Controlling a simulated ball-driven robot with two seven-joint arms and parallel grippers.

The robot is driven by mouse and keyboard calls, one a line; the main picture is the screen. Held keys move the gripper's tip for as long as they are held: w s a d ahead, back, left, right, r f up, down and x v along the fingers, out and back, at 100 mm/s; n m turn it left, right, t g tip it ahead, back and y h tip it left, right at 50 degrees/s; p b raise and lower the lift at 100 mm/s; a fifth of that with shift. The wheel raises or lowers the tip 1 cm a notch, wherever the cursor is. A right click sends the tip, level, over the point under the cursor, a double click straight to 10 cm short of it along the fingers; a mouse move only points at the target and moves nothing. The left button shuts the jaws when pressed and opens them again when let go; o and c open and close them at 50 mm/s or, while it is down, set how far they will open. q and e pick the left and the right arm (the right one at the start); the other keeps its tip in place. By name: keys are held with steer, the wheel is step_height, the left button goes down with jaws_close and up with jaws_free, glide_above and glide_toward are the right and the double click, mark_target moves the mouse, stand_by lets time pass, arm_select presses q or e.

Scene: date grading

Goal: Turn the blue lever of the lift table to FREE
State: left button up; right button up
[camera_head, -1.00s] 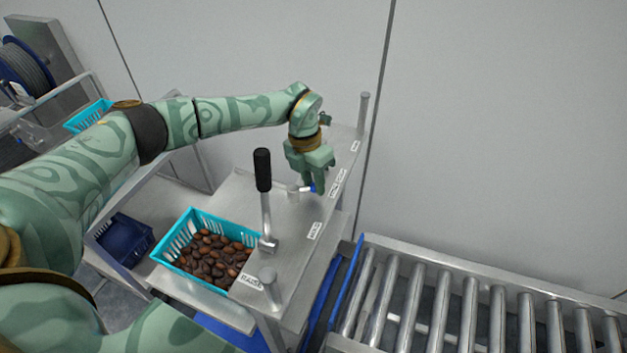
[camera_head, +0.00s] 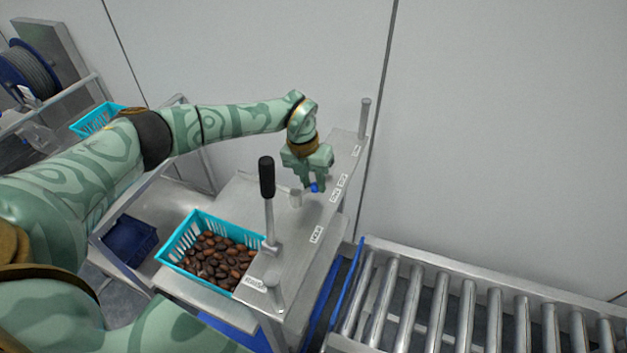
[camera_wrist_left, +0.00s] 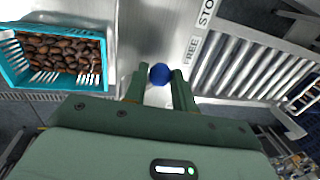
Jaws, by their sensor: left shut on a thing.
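My left gripper (camera_head: 315,186) is shut on the blue lever (camera_head: 315,188) on the metal lift table (camera_head: 290,222). The lever's blue ball tip (camera_wrist_left: 160,74) shows between the fingers in the left wrist view. Its pale stem is mostly hidden by my fingers. The FREE label (camera_wrist_left: 192,48) lies to the upper right of the ball in that view, with the STOP label (camera_wrist_left: 207,12) beyond it. I cannot tell exactly which label the lever points to. My right gripper is not in view.
A tall black-handled lever (camera_head: 267,178) stands upright nearer me on the table. A turquoise basket (camera_head: 189,224) of dates sits to its left. A roller conveyor (camera_head: 470,250) is at the right. A metal post (camera_head: 364,118) rises at the table's far end.

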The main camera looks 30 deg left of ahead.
arm_select(q)
steer(key=o, duration=1)
steer(key=a+r, duration=0.1)
steer(key=r, duration=0.4)
steer(key=a+r, duration=0.1)
steer(key=r, duration=0.4)
steer(key=a+r, duration=0.1)
steer(key=r, duration=0.5)
steer(key=shift+s+a, duration=0.1)
steer(key=shift+a, duration=0.05)
steer(key=shift+p, duration=0.3)
